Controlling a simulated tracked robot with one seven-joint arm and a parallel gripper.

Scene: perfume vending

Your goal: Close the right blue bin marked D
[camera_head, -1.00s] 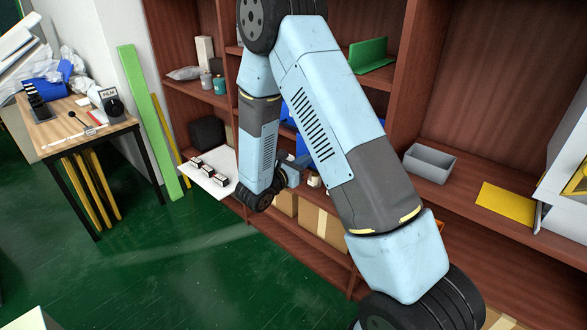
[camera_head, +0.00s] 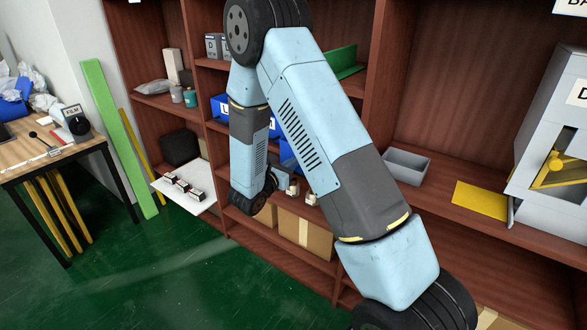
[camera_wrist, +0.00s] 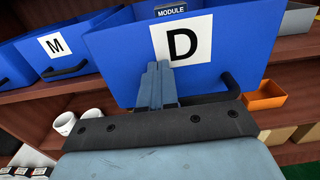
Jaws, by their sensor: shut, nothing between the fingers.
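The blue bin marked D (camera_wrist: 243,45) fills the upper middle of the wrist view. Its front carries a white label with a black D, and a dark handle (camera_wrist: 231,86) shows low on the right. A box marked MODULE (camera_wrist: 170,11) shows at its top edge. The bin seems to stick out further than the blue M bin to its left. In the head view my arm hides most of this area.
The blue bin marked M (camera_wrist: 22,48) stands left of D. White cups (camera_wrist: 64,123) and an orange tray (camera_wrist: 264,96) are on the shelf below. In the head view, a grey tray (camera_head: 407,166) and a yellow sheet (camera_head: 480,200) lie on the right shelf.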

